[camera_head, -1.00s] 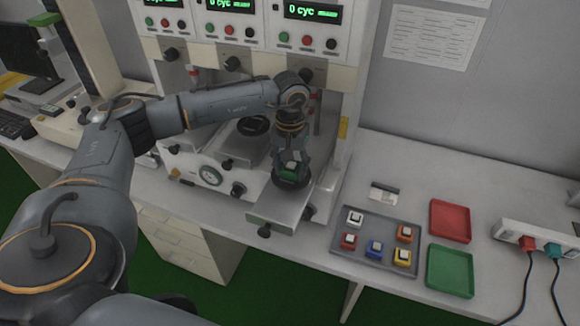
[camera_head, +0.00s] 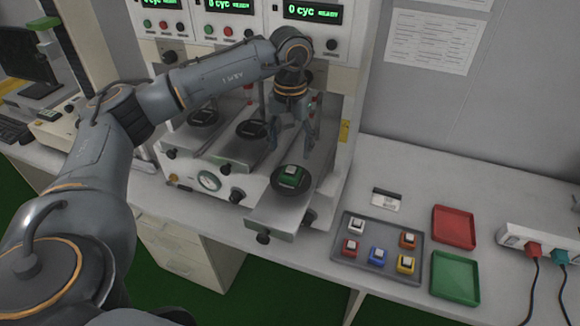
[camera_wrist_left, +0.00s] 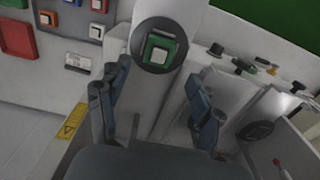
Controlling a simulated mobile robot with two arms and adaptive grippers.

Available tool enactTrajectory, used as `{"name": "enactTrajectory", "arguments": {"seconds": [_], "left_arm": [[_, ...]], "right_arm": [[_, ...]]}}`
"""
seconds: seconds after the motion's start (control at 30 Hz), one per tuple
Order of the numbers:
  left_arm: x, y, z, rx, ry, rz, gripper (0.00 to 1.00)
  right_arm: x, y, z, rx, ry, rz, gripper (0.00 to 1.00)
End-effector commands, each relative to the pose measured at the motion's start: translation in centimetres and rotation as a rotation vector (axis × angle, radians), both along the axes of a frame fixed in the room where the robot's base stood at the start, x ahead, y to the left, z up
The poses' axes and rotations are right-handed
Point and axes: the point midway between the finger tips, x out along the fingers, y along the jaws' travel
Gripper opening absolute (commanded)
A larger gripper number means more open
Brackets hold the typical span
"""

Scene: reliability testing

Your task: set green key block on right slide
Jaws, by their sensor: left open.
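The green key block (camera_head: 290,172), with a white key cap on top, sits on the round black holder of the right slide (camera_head: 270,211). The slide is pulled out toward the front of the machine. In the left wrist view the green block (camera_wrist_left: 160,48) rests upright inside the dark round holder. My left gripper (camera_head: 291,140) is open and empty, above and behind the block and apart from it. In the left wrist view its fingers (camera_wrist_left: 160,105) are spread wide with nothing between them. My right gripper is not in view.
A grey tray (camera_head: 342,252) with several coloured key blocks stands right of the machine. Beside it are a red tray (camera_head: 454,227) and a green tray (camera_head: 455,278). A power strip (camera_head: 530,242) with plugged cables lies at far right. Other slides (camera_head: 218,143) stand left.

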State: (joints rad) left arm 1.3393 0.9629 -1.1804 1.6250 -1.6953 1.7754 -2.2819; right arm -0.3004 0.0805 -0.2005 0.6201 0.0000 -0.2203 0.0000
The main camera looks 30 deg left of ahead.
Motion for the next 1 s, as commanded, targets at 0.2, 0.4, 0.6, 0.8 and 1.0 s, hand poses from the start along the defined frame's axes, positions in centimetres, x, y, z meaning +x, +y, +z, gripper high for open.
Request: {"name": "enactTrajectory", "arguments": {"seconds": [0.2,0.4,0.6,0.8,1.0], "left_arm": [[0.1,0.0,3.0,-0.001,-0.001,0.001,0.65],[0.0,0.0,3.9,-0.001,0.000,0.000,0.65],[0.0,0.0,3.9,0.000,0.001,0.000,0.65],[0.0,0.0,3.8,0.000,0.001,-0.001,0.65],[0.0,0.0,3.8,0.000,0.001,-0.001,0.65]], "right_arm": [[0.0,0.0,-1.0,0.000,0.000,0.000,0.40],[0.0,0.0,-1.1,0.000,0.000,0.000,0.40],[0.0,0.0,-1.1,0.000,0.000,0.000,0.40],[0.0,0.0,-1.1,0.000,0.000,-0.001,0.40],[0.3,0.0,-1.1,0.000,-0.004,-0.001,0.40]]}}
